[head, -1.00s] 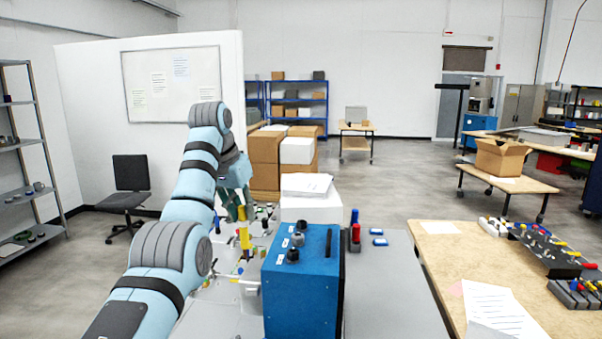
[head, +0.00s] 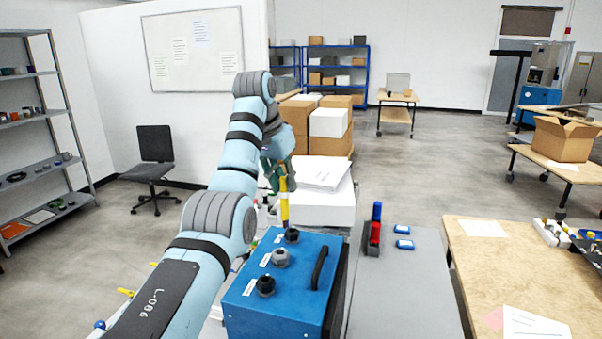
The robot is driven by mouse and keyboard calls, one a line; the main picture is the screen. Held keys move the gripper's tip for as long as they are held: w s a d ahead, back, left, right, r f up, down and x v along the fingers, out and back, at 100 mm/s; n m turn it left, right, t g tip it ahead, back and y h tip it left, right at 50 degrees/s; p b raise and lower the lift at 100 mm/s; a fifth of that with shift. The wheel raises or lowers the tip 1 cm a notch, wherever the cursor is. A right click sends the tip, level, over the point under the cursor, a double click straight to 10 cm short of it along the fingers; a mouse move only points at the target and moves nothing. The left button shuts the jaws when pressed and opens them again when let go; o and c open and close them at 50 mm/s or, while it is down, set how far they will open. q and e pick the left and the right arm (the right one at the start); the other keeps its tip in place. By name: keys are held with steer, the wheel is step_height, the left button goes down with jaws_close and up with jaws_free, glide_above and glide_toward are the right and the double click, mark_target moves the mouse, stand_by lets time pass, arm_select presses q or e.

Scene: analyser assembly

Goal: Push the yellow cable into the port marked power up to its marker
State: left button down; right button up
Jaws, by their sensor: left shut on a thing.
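The blue analyser box (head: 258,312) stands at the lower middle of the head view. Its top has three round ports: a far black one (head: 291,235), a grey one (head: 280,257) and a near black one (head: 265,285). White labels lie beside them, too small to read, so I cannot tell which is marked power. My left gripper (head: 281,180) is shut on the yellow cable (head: 284,208), which hangs upright above the far port. Whether its tip touches that port I cannot tell. My right gripper is out of view.
A black handle (head: 320,267) rises on the box's right side. A red plug (head: 374,233) and a blue plug (head: 377,211) stand on the grey tabletop (head: 400,300), near two small blue pieces (head: 404,237). White boxes (head: 310,205) stand behind.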

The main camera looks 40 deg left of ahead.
mark_target(282, 206)
arm_select(q)
steer(key=shift+w+f, duration=0.15)
steer(key=shift+f, duration=0.05)
steer(key=shift+s+f+b, duration=0.85)
steer(key=shift+b, duration=0.3)
steer(key=f+p, duration=0.1)
steer(key=p, duration=0.1)
steer(key=f+p, duration=0.1)
steer(key=shift+s+f, duration=0.25)
steer(key=shift+f, duration=0.1)
steer(key=shift+w+f, duration=0.1)
steer(key=shift+w, duration=0.1)
steer(key=shift+s+r, duration=0.3)
steer(key=shift+s, duration=0.45)
steer(key=shift+w+f, duration=0.35)
steer(key=shift+f, duration=0.05)
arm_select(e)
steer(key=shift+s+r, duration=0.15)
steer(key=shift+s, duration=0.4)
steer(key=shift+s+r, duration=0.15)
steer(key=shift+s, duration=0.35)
arm_select(q)
steer(key=shift+s, duration=0.15)
